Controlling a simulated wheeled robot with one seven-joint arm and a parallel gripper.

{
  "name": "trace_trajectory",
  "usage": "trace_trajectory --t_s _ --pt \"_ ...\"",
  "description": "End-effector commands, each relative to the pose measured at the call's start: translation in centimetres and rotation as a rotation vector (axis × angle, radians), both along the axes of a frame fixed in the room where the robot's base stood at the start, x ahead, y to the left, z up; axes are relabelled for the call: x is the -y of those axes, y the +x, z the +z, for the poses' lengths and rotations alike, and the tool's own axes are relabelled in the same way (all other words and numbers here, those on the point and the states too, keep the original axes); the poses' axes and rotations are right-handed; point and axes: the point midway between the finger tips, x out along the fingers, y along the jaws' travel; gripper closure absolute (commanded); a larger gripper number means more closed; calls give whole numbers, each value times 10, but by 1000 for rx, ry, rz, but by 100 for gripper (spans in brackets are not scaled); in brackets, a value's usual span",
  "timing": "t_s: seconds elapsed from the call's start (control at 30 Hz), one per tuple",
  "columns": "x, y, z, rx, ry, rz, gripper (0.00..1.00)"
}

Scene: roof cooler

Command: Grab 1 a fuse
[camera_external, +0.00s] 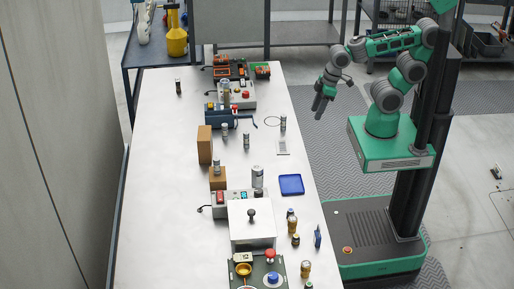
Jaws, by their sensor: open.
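My gripper (319,107) hangs pointing down past the right edge of the long white table, apart from everything on it. It is open and I see nothing in it. No fuse can be told for sure at this size. Several small grey cylinders stand upright on the table: one near the right edge (283,123), one in the middle (246,140), one beside the blue device (225,129) and a dark one at the far left (178,86). I cannot tell whether any of these is a fuse.
Small bottles (292,224) stand near the front right.

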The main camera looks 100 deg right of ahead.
Motion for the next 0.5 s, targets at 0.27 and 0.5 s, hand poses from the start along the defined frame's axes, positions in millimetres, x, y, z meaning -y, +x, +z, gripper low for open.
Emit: trace_trajectory --t_s 0.27,0.5 --pt "0 0 0 0 0 0 66" --pt "0 10 -4 25 2 6 66"
